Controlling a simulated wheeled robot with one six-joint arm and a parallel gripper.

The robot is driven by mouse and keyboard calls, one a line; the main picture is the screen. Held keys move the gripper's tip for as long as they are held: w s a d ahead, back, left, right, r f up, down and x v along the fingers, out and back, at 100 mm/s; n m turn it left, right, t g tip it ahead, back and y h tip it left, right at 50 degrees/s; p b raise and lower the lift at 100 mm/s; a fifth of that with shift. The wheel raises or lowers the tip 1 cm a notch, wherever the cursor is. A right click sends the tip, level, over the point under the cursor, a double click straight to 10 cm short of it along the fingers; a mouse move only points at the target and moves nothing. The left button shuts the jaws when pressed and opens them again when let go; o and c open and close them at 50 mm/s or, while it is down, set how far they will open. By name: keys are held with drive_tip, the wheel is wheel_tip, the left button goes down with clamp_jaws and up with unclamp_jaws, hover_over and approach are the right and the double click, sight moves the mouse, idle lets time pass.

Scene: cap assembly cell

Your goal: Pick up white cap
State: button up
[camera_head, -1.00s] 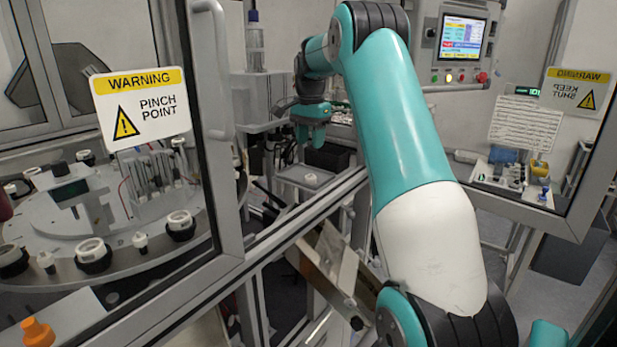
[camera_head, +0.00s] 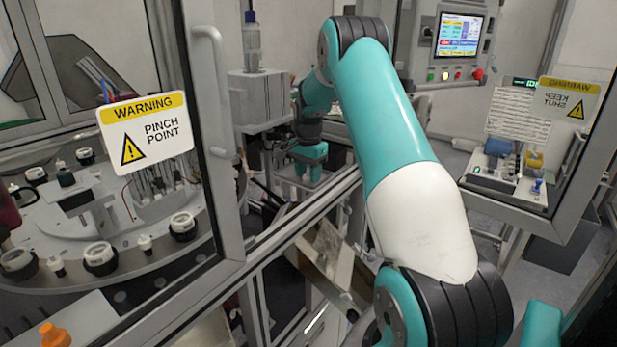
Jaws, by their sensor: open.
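My gripper (camera_head: 309,170) is in the middle of the view at the end of my teal arm, low over a small grey ledge inside the machine. Its fingers point down and are open. No white cap can be made out on the ledge now; the gripper covers part of it, and I cannot tell whether a cap sits between the fingers. Other white ring-shaped caps sit in dark holders on the round table at left, one (camera_head: 183,222) near its right edge and another (camera_head: 101,252) at its front.
A framed door with a pinch-point sign (camera_head: 145,130) stands left of my arm. A grey block (camera_head: 258,95) with a bottle (camera_head: 251,45) is left of the gripper. A metal rail runs in front of the ledge. A control screen (camera_head: 459,33) is at upper right.

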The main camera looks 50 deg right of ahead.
drive_tip(key=c, duration=0.3)
drive_tip(key=shift+c, duration=0.2)
drive_tip(key=shift+r, duration=0.15)
